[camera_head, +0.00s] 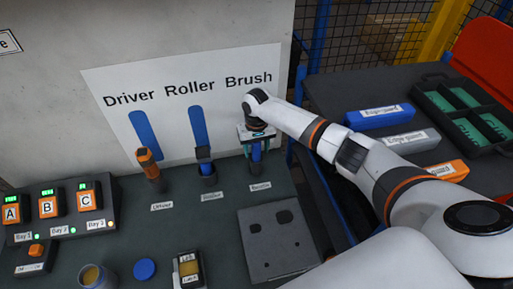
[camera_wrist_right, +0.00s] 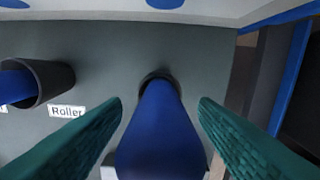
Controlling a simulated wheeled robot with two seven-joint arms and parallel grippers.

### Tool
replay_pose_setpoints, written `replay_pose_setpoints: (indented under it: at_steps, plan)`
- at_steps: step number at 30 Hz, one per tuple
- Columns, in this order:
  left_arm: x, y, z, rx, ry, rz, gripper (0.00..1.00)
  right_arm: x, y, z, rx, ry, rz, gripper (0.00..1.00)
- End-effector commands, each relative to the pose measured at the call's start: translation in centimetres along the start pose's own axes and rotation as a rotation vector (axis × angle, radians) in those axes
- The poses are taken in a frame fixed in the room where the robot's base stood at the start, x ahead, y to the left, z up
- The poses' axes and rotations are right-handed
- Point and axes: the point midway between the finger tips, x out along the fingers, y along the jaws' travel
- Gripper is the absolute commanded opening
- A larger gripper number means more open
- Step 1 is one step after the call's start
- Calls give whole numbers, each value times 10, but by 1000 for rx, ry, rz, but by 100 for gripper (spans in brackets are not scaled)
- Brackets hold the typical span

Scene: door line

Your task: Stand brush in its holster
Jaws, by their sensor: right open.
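The brush shows as a blue handle (camera_wrist_right: 160,140) in the right wrist view. Its far end sits inside a dark round holster (camera_wrist_right: 158,77), and it looks roughly upright. In the head view the holster (camera_head: 255,168) is below the wall word "Brush", with part of the blue handle (camera_head: 256,152) above it. My right gripper (camera_head: 257,141) is over the brush. In the wrist view its two green fingers (camera_wrist_right: 160,108) stand open, one on each side of the handle, with gaps. The brush's other end is hidden. My left gripper is out of view.
An orange-topped driver (camera_head: 150,165) and a blue roller (camera_head: 205,160) stand in holsters to the left. A grey plate (camera_head: 277,243) lies in front. A button box (camera_head: 60,210), a cup (camera_head: 96,277) and a blue disc (camera_head: 145,268) are at left. A side table (camera_head: 340,95) holds coloured blocks.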

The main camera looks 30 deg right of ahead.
Motion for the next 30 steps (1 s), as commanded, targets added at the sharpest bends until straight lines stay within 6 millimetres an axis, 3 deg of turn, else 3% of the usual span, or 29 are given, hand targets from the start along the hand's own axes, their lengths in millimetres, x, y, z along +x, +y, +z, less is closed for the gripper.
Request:
replay_pose_setpoints:
  at_steps: [5,9,16,21,30]
  plan:
    - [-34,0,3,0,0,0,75,-33,0,0,0,0,1,54]
    - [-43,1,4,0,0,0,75,-63,0,1,0,-3,2,54]
    - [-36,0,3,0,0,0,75,-99,0,1,0,-2,1,54]
    - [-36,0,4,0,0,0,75,-112,0,0,0,-1,0,54]
    - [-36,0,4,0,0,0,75,-114,0,0,0,0,0,54]
